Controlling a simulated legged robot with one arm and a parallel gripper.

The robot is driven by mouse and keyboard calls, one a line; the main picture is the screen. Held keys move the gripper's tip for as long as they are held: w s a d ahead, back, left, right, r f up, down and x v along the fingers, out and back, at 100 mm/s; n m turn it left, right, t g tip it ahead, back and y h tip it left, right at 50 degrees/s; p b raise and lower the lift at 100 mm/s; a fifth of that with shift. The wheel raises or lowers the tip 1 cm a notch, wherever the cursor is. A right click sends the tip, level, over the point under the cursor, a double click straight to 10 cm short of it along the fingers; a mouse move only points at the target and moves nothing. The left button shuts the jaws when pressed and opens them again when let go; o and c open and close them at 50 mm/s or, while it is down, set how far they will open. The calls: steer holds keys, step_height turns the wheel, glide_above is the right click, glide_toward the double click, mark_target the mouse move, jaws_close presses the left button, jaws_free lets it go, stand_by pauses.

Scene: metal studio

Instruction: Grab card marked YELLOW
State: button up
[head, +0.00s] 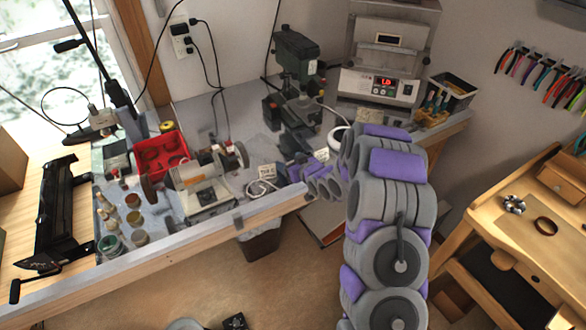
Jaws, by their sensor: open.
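My arm reaches over the workbench from the right, and my gripper (287,163) is at its far end, low over the bench near the front edge. It is small and partly hidden by my own wrist, and its jaws are open. A small pale card (267,171) lies or stands just left of my gripper, beside a coiled white cable. Another small pale card (321,154) shows just right of my gripper, close to my forearm. Any writing on the cards is too small to read, so I cannot tell which one is marked YELLOW.
A bench grinder (203,183) stands left of the cards, with a red tray (159,153) behind it. A green drill press (297,75) stands behind my gripper. Several small jars (110,243) are at the left. A wooden desk (530,220) is at right.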

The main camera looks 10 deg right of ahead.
steer(key=shift+w+f, duration=0.1)
steer(key=shift+w, duration=0.1)
steer(key=c, duration=0.7)
